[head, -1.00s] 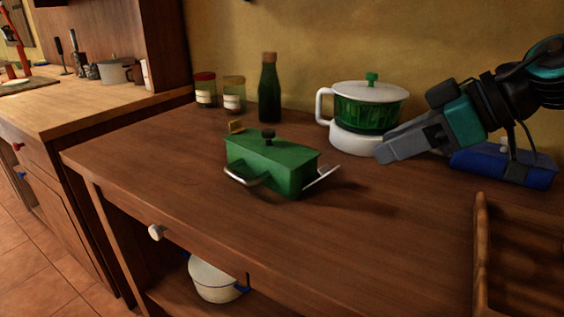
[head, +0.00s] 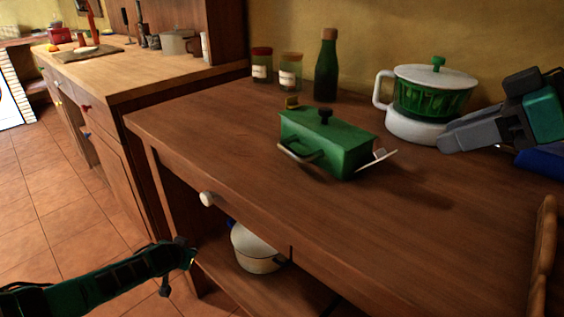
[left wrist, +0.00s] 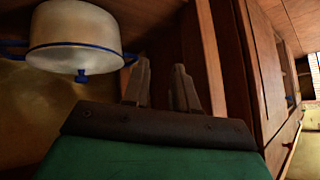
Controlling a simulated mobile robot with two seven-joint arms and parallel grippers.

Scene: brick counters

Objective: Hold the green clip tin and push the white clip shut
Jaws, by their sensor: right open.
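The green clip tin (head: 345,148) stands on the brown counter, with a black knob on its lid and a metal handle on its near side. The white clip (head: 378,160) sticks out from the tin's right side, apart from the wall at its outer end. A small yellow piece (head: 291,102) shows at the tin's far left corner. My right gripper (head: 446,141) is open and empty, right of the tin, in front of the white appliance. My left gripper (head: 186,253) is low, left of the counter's front; the left wrist view shows its two fingers (left wrist: 160,88) apart and empty.
A white-and-green appliance (head: 418,128), a green bottle (head: 326,72) and two jars (head: 290,74) stand behind the tin. A blue box (head: 540,162) and a wooden rack (head: 544,250) are at the right. A white pot (head: 256,250) sits on the shelf below. The counter before the tin is clear.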

